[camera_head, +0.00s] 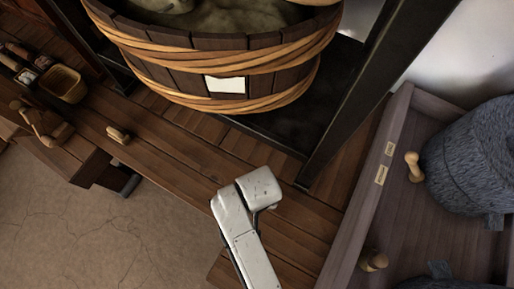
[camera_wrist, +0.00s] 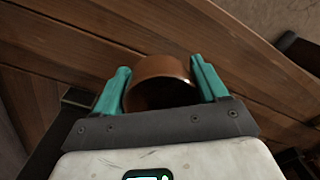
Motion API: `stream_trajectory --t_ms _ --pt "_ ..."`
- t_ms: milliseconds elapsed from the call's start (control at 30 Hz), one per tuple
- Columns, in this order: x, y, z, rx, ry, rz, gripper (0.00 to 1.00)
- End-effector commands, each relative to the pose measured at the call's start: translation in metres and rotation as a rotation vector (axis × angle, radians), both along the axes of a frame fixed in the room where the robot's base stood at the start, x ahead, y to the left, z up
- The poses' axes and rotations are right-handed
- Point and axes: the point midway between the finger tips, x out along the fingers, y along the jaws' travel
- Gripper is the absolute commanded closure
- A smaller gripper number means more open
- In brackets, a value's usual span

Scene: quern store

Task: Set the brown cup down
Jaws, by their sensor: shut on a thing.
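The brown cup (camera_wrist: 161,76) shows in the wrist view between the two teal fingers of my gripper (camera_wrist: 160,67), which is shut on it. I see the cup's rounded side and its open, dark inside. Brown wooden planks lie behind it; I cannot tell whether the cup touches them. In the head view my white arm reaches over the wooden bench (camera_head: 190,150), and the cup and fingers are hidden there.
A large banded wooden tub (camera_head: 180,75) stands at the back by a dark post (camera_head: 345,105). A small wooden piece (camera_head: 118,134) and a tan bowl (camera_head: 62,84) are at left. Bare planks lie around my arm.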

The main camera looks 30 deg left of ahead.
Motion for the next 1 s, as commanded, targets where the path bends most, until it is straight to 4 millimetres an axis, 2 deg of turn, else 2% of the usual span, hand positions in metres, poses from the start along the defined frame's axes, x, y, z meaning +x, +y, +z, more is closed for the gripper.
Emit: stream_trajectory --t_ms 33,267,333,500,900,933,1000 --pt "0.004 0.001 -0.006 0.001 -0.001 -0.001 0.6" --pt "0.013 0.002 -0.017 0.0 -0.001 0.0 0.6" --pt "0.018 0.002 -0.024 0.0 0.0 0.0 0.6" --pt "0.017 0.001 -0.049 -0.001 -0.001 0.001 0.6" --pt "0.017 0.001 -0.053 0.0 -0.001 0.0 0.6" --pt "0.017 0.001 -0.053 0.0 -0.001 0.0 0.26" --pt "0.017 0.001 -0.053 0.0 -0.001 0.0 0.19"
